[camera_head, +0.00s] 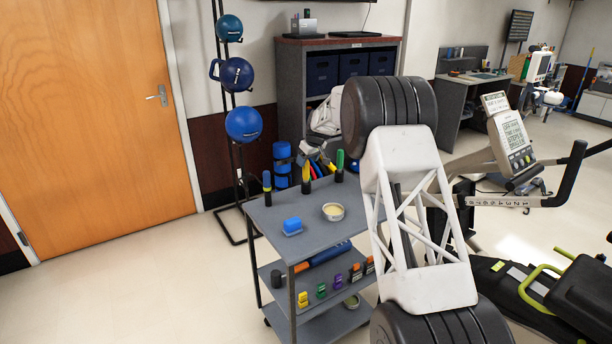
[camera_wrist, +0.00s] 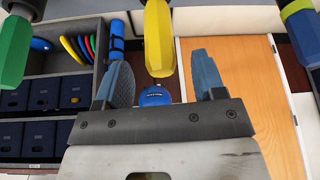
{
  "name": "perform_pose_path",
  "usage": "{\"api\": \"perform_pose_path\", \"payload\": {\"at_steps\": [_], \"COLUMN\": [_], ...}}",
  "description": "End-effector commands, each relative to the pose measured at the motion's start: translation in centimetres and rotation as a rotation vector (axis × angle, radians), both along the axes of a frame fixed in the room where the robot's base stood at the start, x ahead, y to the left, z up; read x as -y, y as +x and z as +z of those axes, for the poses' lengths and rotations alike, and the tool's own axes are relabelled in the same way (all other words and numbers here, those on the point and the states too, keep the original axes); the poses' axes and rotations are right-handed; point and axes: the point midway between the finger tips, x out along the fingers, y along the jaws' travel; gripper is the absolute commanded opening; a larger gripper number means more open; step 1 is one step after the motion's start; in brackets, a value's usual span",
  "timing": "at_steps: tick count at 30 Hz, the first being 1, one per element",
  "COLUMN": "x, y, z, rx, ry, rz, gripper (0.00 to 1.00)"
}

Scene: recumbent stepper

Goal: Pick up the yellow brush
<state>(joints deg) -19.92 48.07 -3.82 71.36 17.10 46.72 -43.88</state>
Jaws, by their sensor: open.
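The yellow brush (camera_head: 306,177) stands upright on the grey cart's top shelf, its yellow end up and its lower part dark. It also shows in the wrist view (camera_wrist: 158,40), which looks upside down, so its yellow end points downward there. My gripper (camera_wrist: 163,69) is open and empty. In the wrist view the yellow end appears in the gap between the two blue-grey fingers, clear of both; how far beyond them it lies is unclear. The brush's lower part is out of the wrist view.
A blue-topped brush (camera_head: 267,187) and a green one (camera_head: 339,165) stand on either side. A ball rack (camera_head: 239,190) stands left; an exercise machine (camera_head: 520,290) is right.

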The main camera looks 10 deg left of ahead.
Motion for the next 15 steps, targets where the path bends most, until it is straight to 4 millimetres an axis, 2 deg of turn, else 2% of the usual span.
{"api": "perform_pose_path", "payload": {"at_steps": [15], "x": [-1.4], "y": [0.9], "z": [-3.9], "rx": [0.0], "ry": [0.0], "rz": [0.0], "gripper": [0.63]}}
